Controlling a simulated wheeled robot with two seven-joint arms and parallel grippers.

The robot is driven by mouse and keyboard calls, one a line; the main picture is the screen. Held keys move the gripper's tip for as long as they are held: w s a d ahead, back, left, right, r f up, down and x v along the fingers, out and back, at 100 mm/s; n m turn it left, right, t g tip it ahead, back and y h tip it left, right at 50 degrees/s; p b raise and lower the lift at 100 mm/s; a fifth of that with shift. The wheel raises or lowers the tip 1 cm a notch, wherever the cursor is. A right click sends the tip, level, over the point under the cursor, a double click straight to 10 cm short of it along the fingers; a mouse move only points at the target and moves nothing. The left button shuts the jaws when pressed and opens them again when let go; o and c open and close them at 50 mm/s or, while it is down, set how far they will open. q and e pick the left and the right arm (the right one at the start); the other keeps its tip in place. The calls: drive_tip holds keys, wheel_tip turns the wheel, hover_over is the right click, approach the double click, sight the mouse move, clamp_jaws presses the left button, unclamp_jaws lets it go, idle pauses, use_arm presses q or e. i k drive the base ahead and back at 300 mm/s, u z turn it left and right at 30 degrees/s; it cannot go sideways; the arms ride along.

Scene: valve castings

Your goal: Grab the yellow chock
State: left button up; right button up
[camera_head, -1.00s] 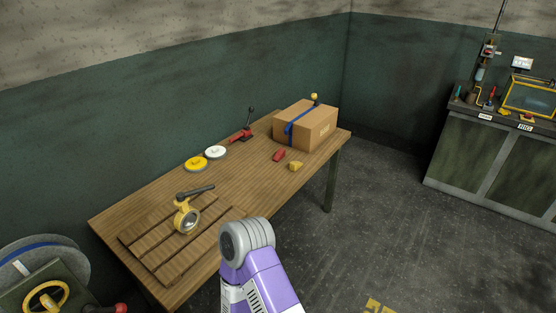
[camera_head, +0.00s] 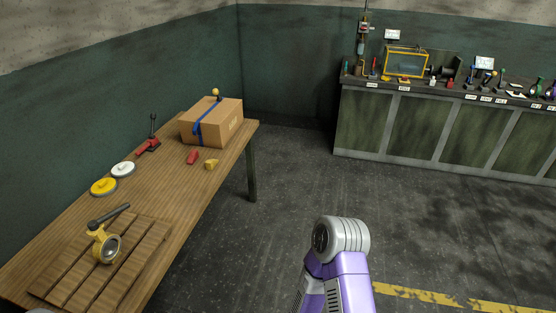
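A small yellow block, which looks like the yellow chock (camera_head: 211,164), lies on the wooden table (camera_head: 190,215) near its right edge, in front of the cardboard box. A red block (camera_head: 192,157) of similar size lies just left of it, apart from it. Nothing covers the yellow block. A purple and grey link of my own arm shows at the bottom centre, over the floor and well away from the block. Neither of my grippers is in view.
A cardboard box (camera_head: 212,122) with a blue strap stands at the table's far end. A red-based lever (camera_head: 148,146), a white disc (camera_head: 123,169), a yellow disc (camera_head: 103,187) and a slatted board (camera_head: 135,262) with a valve (camera_head: 107,246) are also there. A long bench (camera_head: 430,125) stands behind open floor.

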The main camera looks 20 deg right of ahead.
sight(210, 164)
drive_tip(key=z, duration=1.45)
drive_tip(key=i, duration=2.9)
drive_tip(key=u, duration=3.25)
